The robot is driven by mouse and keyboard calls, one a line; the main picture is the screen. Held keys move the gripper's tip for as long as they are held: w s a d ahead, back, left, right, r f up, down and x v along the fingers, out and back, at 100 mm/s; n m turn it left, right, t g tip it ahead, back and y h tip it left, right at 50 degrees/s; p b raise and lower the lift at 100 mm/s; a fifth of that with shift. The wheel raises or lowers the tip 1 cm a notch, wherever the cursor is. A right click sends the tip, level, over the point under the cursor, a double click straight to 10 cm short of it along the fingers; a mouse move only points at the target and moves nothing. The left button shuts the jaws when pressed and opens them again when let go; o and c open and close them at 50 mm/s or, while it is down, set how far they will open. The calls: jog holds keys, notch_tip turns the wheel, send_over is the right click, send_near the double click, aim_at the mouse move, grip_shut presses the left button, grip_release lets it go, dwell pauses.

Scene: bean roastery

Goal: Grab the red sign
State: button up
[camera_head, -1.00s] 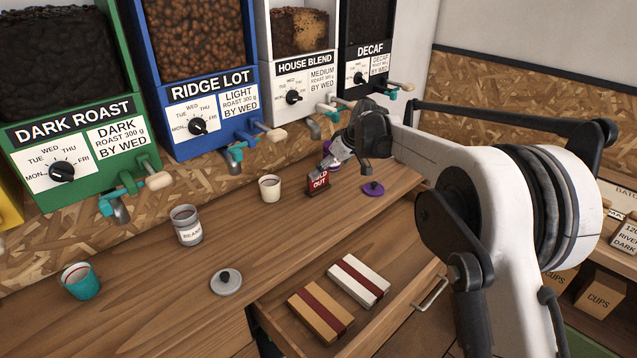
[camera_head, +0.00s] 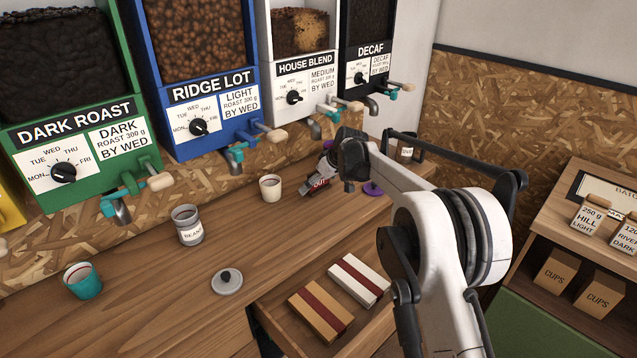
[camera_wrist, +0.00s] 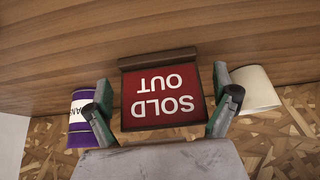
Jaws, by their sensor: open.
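The red sign (camera_wrist: 162,100) reads "SOLD OUT" and appears upside down in the wrist view. It has a dark base edge and stands on the wooden counter. In the head view only a small part of the red sign (camera_head: 319,183) shows below my gripper (camera_head: 312,182). In the wrist view my gripper (camera_wrist: 165,108) is open, with one green-padded finger on each side of the sign. Whether the fingers touch the sign is unclear.
A purple can (camera_wrist: 82,115) and a cream cup (camera_wrist: 256,88) flank the fingers in the wrist view. A purple lid (camera_head: 373,188) lies right of the sign. Bean dispensers (camera_head: 295,70) line the back. An open drawer (camera_head: 378,318) holds two boxes.

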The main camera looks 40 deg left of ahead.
jog(key=shift+c, duration=0.2)
jog(key=c, duration=1.1)
jog(key=shift+c, duration=0.3)
